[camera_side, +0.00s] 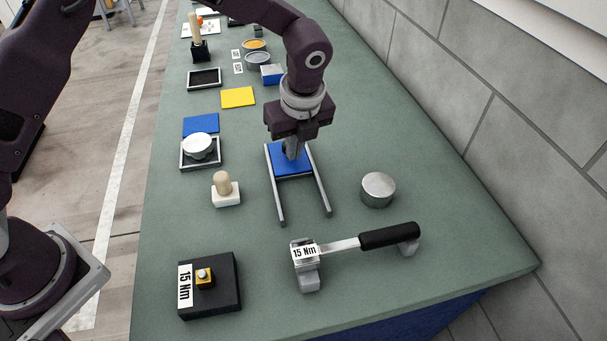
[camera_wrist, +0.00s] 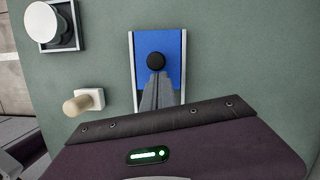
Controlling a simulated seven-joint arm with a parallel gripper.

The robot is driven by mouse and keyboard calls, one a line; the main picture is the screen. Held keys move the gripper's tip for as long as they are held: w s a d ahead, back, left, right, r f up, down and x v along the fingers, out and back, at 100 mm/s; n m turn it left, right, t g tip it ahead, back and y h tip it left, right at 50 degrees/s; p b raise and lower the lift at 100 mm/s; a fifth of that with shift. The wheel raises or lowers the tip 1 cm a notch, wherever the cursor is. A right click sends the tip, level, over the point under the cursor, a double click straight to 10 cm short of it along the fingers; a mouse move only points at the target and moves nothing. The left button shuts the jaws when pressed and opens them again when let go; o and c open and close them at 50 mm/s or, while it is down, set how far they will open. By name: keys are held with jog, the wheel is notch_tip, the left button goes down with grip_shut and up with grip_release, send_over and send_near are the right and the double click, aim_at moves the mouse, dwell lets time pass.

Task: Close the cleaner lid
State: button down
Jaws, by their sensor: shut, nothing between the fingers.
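A flat blue panel (camera_side: 285,165), apparently the cleaner lid, lies between two parallel grey rails (camera_side: 318,188) at their far end. The near stretch between the rails shows the green table top. In the wrist view the blue panel (camera_wrist: 174,45) carries a round black knob (camera_wrist: 156,60). My gripper (camera_side: 292,155) points down over the panel, its fingers shut and empty. In the wrist view my gripper's fingertips (camera_wrist: 157,76) appear right at the near side of the knob; I cannot tell whether they touch it. In the side view the knob is hidden by my gripper.
A silver cylinder (camera_side: 378,189) stands right of the rails, and a wooden-knobbed white block (camera_side: 225,190) stands left. A torque wrench (camera_side: 390,236) on its stand and a black box (camera_side: 222,287) are nearer. A tray with a white round piece (camera_side: 198,146) is farther left.

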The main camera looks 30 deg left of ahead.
jog(key=s+d, duration=0.1)
jog(key=s+d+r, duration=0.1)
jog(key=d, duration=0.1)
jog(key=shift+d, duration=0.25)
jog(key=s+a+r+n, duration=0.2)
jog(key=r, duration=0.6)
jog(key=s+a+r+n, duration=0.2)
jog(key=s+r+n, duration=0.1)
jog(key=r, duration=0.4)
jog(key=s+a+r+n+t+h, duration=0.1)
jog(key=s+a+r+n+t, duration=0.1)
jog(key=s+a+r+n, duration=0.45)
jog(key=s+a+f+n+t, duration=0.1)
jog(key=s+a+f+n, duration=0.1)
jog(key=s+n, duration=0.4)
jog(key=s+a+f+n+t+h, duration=0.1)
jog(key=s+a+f+n, duration=0.1)
jog(key=s+n, duration=0.5)
jog(key=s+a, duration=0.1)
jog(key=s, duration=0.1)
jog(key=shift+s, duration=0.3)
